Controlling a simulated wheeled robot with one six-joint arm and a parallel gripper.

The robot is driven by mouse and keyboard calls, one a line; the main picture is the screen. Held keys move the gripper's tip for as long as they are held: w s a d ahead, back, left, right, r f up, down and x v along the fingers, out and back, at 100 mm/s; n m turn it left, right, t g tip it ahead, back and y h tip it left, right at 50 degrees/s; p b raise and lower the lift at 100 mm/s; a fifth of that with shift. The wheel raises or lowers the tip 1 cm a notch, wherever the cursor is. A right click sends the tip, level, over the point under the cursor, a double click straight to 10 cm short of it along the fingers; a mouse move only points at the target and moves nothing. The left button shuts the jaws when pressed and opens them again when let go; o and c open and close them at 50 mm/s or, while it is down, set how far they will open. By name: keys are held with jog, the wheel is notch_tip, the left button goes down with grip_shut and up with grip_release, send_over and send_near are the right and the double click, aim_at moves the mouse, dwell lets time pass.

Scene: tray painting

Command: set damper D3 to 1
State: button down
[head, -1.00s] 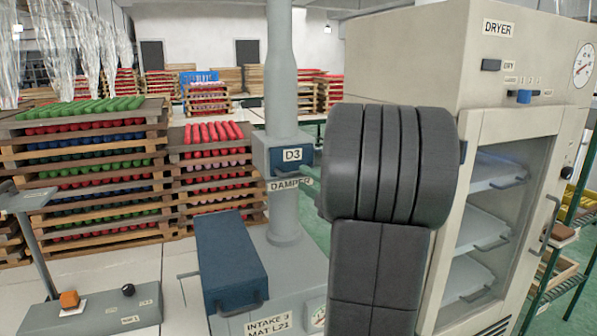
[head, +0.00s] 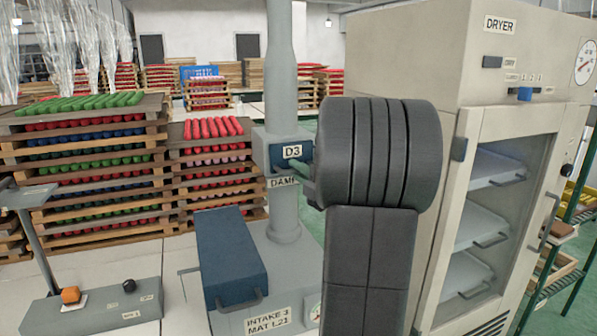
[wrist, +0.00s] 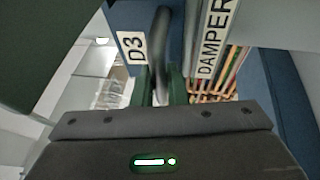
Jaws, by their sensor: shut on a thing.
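Damper D3 (head: 262,152) is a grey-blue box on the vertical grey duct, with a D3 label on its front. The label also shows in the wrist view (wrist: 133,53), and a DAMPER sign (wrist: 215,42) is beside it. My gripper (wrist: 160,88) has its green fingers shut on the dark, upright damper handle (wrist: 162,45), which stands between the two labels. In the head view, the gripper's green fingers reach the front of the D3 box, and my dark arm hides the handle and part of the DAMPER sign. I cannot read the damper's setting.
The intake cabinet (head: 255,322) with a blue lid (head: 230,258) stands below the duct. The dryer (head: 415,50) stands close on the right. Stacked wooden racks (head: 90,170) fill the left background. A small grey control stand (head: 105,308) is at lower left.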

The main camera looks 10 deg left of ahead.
jog(key=shift+s+d+f+b, duration=0.2)
jog(key=shift+s+d+b, duration=0.35)
jog(key=shift+b, duration=0.6)
jog(key=shift+s+r, duration=0.2)
jog(key=shift+s, duration=0.15)
jog(key=c, duration=1.5)
grip_release()
jog(key=shift+o, duration=0.2)
jog(key=b+v, duration=0.2)
jog(key=v, duration=1.1)
jog(key=shift+s+d, duration=0.2)
jog(key=shift+d, duration=0.1)
jog(key=shift+f, duration=0.15)
